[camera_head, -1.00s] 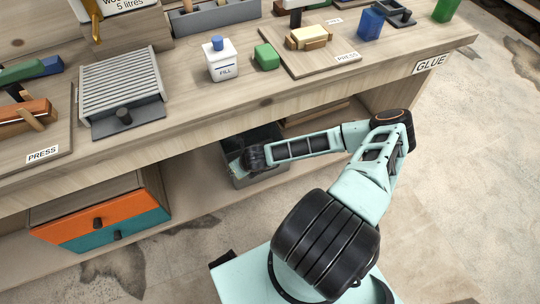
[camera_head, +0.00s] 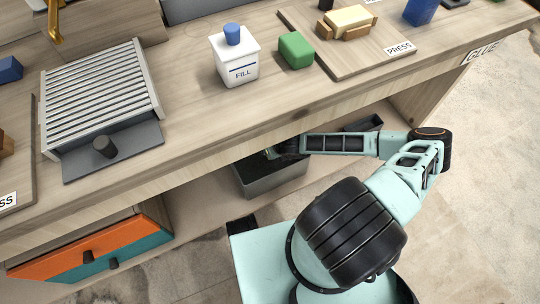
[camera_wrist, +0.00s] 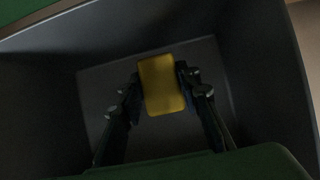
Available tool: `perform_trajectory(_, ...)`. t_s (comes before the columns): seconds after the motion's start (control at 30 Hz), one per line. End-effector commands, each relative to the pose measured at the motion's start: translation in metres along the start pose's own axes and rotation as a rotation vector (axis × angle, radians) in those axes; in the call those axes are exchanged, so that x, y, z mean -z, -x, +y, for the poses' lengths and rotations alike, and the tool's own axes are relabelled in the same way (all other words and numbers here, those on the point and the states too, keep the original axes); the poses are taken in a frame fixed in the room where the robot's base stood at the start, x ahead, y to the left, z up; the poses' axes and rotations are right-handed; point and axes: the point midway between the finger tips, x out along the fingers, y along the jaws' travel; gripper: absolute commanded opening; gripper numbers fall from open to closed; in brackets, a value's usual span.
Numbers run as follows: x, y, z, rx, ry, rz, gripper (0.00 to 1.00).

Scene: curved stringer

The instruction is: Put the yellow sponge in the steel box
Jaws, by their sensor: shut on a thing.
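The yellow sponge (camera_wrist: 162,85) shows in the wrist view between the two fingers of my gripper (camera_wrist: 160,88), which is shut on it. The grey walls of the steel box (camera_wrist: 265,70) surround the sponge and the fingers in that view, with the box floor behind the sponge. Whether the sponge touches the floor I cannot tell. In the head view the steel box (camera_head: 275,182) stands under the bench top, and my wrist reaches in over its opening. The sponge and fingertips are hidden there.
The bench top's front edge (camera_head: 210,160) overhangs the box and my arm. An orange drawer (camera_head: 75,250) is at the lower left. On the bench are a white FILL bottle (camera_head: 236,62), a green block (camera_head: 296,50) and a ribbed grey rack (camera_head: 100,90).

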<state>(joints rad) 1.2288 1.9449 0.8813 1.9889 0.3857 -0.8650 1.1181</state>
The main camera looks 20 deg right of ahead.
Motion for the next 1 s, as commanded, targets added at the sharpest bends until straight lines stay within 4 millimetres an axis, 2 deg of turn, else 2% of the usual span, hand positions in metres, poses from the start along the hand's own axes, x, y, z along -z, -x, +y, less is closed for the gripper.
perform_trajectory(0.17, 0.008, -0.013, 0.000, 0.000, -0.001, 0.000, 0.08)
perform_trajectory(0.33, 0.021, -0.035, 0.000, 0.000, -0.002, 0.001, 0.08)
perform_trajectory(0.7, 0.022, -0.038, 0.000, 0.000, 0.001, 0.000, 0.08)
perform_trajectory(0.73, 0.022, -0.038, 0.000, 0.000, 0.001, 0.000, 0.32)
perform_trajectory(0.9, 0.022, -0.038, 0.000, 0.000, 0.001, 0.000, 0.48)
perform_trajectory(1.0, 0.022, -0.038, 0.000, 0.000, 0.001, 0.000, 0.48)
